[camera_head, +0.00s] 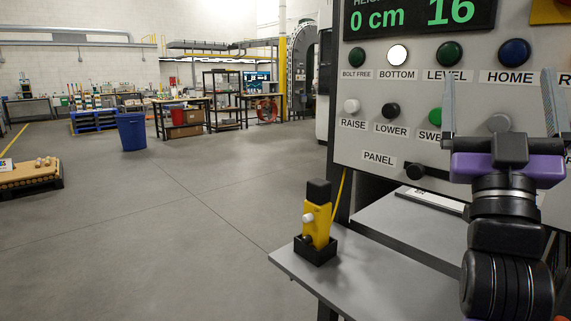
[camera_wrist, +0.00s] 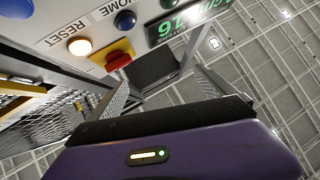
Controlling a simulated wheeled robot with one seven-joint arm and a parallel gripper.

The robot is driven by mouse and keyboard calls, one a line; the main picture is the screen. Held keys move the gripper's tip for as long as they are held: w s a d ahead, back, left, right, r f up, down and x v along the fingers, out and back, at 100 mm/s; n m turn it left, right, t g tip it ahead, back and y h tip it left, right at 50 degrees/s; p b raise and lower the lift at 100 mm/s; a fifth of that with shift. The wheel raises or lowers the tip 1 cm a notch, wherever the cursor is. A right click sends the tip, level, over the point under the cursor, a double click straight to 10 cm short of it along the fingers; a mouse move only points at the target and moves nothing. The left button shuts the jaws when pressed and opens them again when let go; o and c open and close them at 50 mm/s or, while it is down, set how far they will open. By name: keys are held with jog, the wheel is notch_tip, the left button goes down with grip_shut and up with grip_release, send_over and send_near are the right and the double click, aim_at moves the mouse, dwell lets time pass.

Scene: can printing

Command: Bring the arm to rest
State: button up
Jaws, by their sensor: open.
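My gripper (camera_head: 500,105) is at the right of the head view, in front of a grey control panel (camera_head: 352,138). Its two fingers stand up and wide apart, with nothing held between them. In the wrist view my gripper (camera_wrist: 158,88) is also open and empty, and the panel shows at the upper left with a lit RESET button (camera_wrist: 79,46) and a red switch on a yellow plate (camera_wrist: 119,57). My arm's wrist covers part of the panel's lower right. I cannot tell whether a finger touches the panel.
A yellow pendant (camera_head: 317,222) stands in a black holder on a grey shelf (camera_head: 330,282) below the panel. The floor (camera_head: 170,220) between is clear.

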jog(key=s+a+f+n+g+y+p, duration=0.1)
jog(key=s+a+f+n+y, duration=0.2)
jog(key=f, duration=0.6)
jog(key=s+a+f+n+g+y+p, duration=0.15)
jog(key=s+f+y, duration=0.3)
jog(key=f, duration=0.45)
jog(key=s+a+f+n+y+p, duration=0.1)
jog(key=s+a+f+y, duration=0.25)
jog(key=f, duration=0.55)
jog(key=s+a+f+m+g+p, duration=0.1)
jog(key=s+f+g, duration=0.2)
jog(key=s, duration=0.5)
jog(key=s+f+g+p, duration=0.2)
jog(key=s+f, duration=0.4)
jog(key=s, duration=0.3)
jog(key=s+a+f+m+g+y+p, duration=0.1)
jog(key=s+f+g, duration=0.2)
jog(key=s+f, duration=0.2)
jog(key=s, duration=0.3)
jog(key=shift+s+a+f+m+g+p, duration=0.15)
jog(key=shift+s+a+m+g+p, duration=0.2)
jog(key=shift+p, duration=0.05)
jog(key=shift+c, duration=0.2)
